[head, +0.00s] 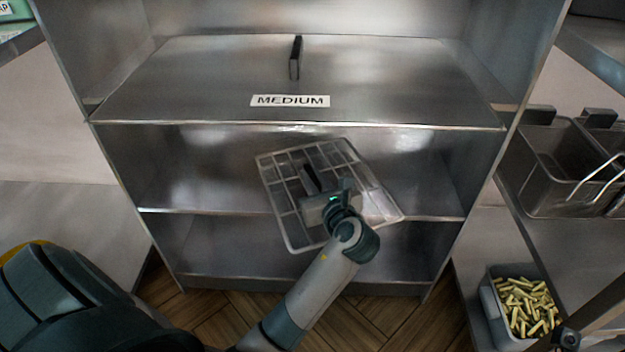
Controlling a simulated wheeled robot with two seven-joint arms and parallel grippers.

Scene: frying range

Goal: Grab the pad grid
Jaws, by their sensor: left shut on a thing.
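The pad grid (292,211) is a pale, translucent rectangular frame with several compartments. It is tilted in front of the open lower shelves of the metal cabinet. My left gripper (313,180) is shut on the pad grid near its middle, and my wrist hides part of it. A little of my right arm may show at the lower right corner, but its gripper is not in view.
Fryer baskets (548,165) stand at right. A bin of fries (525,305) sits below them. The wooden floor (390,318) in front is clear.

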